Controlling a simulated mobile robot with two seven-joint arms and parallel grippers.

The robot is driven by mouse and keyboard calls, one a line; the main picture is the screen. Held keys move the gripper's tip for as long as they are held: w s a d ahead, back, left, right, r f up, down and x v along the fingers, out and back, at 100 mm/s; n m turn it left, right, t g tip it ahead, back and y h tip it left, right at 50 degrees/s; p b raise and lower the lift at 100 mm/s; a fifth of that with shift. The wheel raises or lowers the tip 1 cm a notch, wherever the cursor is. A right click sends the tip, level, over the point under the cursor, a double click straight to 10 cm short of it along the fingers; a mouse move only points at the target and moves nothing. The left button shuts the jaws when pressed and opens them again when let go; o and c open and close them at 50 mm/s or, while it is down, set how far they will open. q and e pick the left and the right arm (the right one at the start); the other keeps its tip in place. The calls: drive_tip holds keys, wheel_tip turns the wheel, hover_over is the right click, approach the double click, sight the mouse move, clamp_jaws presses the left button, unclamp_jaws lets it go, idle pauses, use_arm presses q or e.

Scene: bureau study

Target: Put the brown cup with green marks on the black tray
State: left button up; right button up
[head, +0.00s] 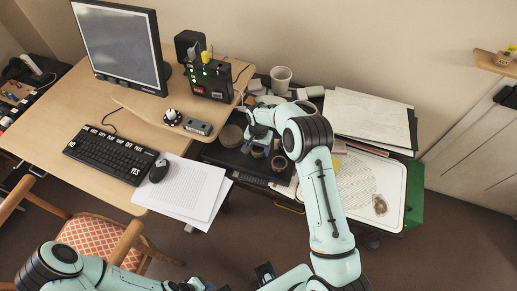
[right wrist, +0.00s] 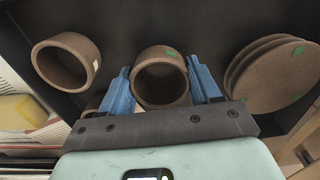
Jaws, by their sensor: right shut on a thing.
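In the right wrist view, a brown cup with a green mark (right wrist: 160,78) sits between the blue fingers of my right gripper (right wrist: 161,90), which is shut on it. The black tray (right wrist: 120,20) spreads behind the cup; I cannot tell whether the cup touches it. In the head view, my right gripper (head: 258,132) is over the black tray (head: 225,157), and my arm hides part of it. My left gripper (head: 190,286) is at the bottom edge, mostly cut off, its jaws unclear.
Another brown cup with a pale mark (right wrist: 66,62) is left of the held cup. Stacked brown dishes with green marks (right wrist: 272,75) are close on the right. A white cup (head: 281,78) stands behind. A whiteboard (head: 385,190) and papers lie right of my arm.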

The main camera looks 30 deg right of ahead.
sight(258, 151)
drive_tip(key=shift+f, duration=0.4)
drive_tip(key=shift+f, duration=0.2)
drive_tip(key=o, duration=1.1)
drive_tip(key=shift+r, duration=0.1)
wheel_tip(258, 151, up, 12)
drive_tip(key=shift+r, duration=0.15)
